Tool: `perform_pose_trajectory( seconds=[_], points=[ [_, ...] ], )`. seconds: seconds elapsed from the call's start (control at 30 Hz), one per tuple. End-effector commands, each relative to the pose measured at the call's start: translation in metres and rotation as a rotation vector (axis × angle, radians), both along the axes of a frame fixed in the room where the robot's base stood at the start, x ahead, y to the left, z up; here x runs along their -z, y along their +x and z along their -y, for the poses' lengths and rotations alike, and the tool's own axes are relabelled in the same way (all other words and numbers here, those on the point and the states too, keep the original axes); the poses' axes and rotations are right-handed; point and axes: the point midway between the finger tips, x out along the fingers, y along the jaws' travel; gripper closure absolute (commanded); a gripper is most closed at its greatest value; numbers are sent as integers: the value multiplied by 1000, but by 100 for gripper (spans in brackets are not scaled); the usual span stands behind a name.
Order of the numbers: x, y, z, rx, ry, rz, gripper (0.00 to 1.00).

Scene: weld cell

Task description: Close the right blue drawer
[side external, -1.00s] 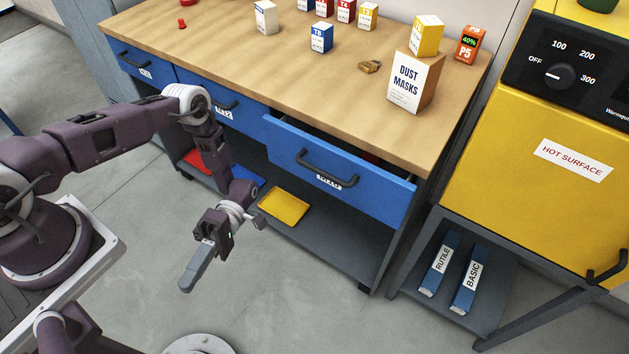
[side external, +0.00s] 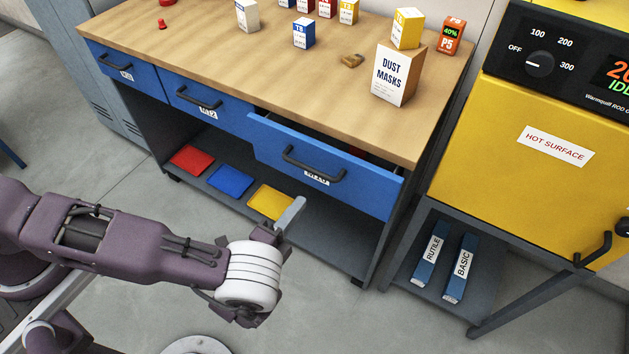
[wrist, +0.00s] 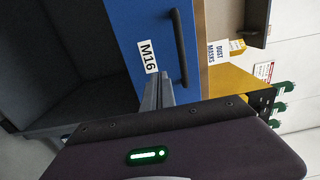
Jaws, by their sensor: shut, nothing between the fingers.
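The right blue drawer (side external: 335,170) stands pulled out from the workbench, with a dark gap behind its front's top edge. It has a black bar handle (side external: 313,170) and a white label. In the wrist view its front (wrist: 143,40) shows a label reading M16 and the handle (wrist: 180,48) upright in the picture. My gripper (side external: 291,214) is shut and empty. In the side view it is in front of and below the drawer, its fingers pointing up toward the drawer front. In the wrist view the fingertips (wrist: 158,86) lie close to the label; I cannot tell whether they touch.
Two other blue drawers (side external: 205,101) to the left are shut. Red, blue and yellow trays (side external: 231,180) lie on the lower shelf. Boxes, including a dust masks box (side external: 394,75), stand on the benchtop (side external: 240,65). A yellow oven (side external: 510,175) stands close on the right.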

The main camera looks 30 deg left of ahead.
Motion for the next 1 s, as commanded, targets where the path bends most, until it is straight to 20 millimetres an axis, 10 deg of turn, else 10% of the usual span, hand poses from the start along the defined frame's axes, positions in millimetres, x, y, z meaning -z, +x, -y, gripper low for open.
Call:
perform_pose_trajectory(
  seconds=[0.4,1.0],
  points=[
    [0,76,-1,-4,-1,0,100],
    [0,106,-1,-5,-2,2,100]
  ],
)
